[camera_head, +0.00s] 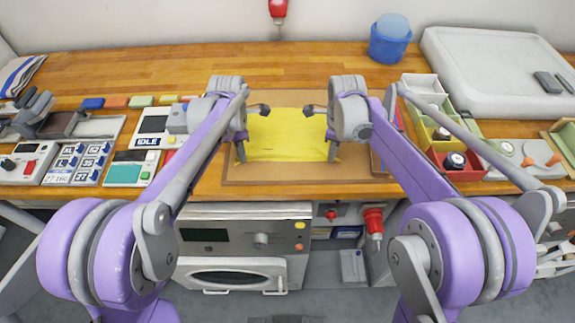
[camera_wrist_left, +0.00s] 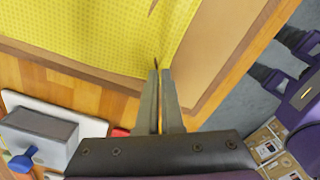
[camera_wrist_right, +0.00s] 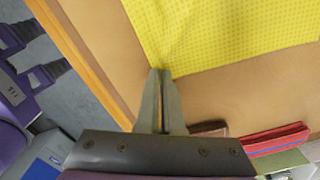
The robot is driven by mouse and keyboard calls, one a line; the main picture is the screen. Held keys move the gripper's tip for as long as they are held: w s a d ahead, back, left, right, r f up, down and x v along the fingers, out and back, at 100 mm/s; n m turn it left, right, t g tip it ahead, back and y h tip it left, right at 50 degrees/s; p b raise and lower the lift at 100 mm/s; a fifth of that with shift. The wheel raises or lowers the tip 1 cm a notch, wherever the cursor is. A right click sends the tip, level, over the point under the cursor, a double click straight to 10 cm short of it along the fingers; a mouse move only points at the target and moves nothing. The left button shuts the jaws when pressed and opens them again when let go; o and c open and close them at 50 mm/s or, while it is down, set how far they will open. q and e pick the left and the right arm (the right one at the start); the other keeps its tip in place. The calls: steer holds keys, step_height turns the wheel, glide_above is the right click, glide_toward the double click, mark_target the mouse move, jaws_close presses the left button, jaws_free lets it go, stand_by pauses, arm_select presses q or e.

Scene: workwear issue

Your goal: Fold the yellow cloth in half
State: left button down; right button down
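The yellow cloth (camera_head: 286,136) lies spread on a brown mat on the wooden bench, with some creases near its left end. My left gripper (camera_head: 241,152) is at its near left corner. In the left wrist view the fingers (camera_wrist_left: 160,73) are nearly together, with a thin fold of cloth (camera_wrist_left: 90,35) between the tips. My right gripper (camera_head: 332,151) is at the near right corner. In the right wrist view its fingers (camera_wrist_right: 160,73) are closed at the corner of the cloth (camera_wrist_right: 225,35). The exact grip at the tips is small and partly hidden.
The brown mat (camera_head: 270,178) has bare margin in front of the cloth. Devices and a keypad (camera_head: 80,160) stand at left. Colored bins (camera_head: 428,128), a blue tub (camera_head: 389,44) and a white case (camera_head: 490,70) are at right.

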steer(key=shift+d, duration=0.1)
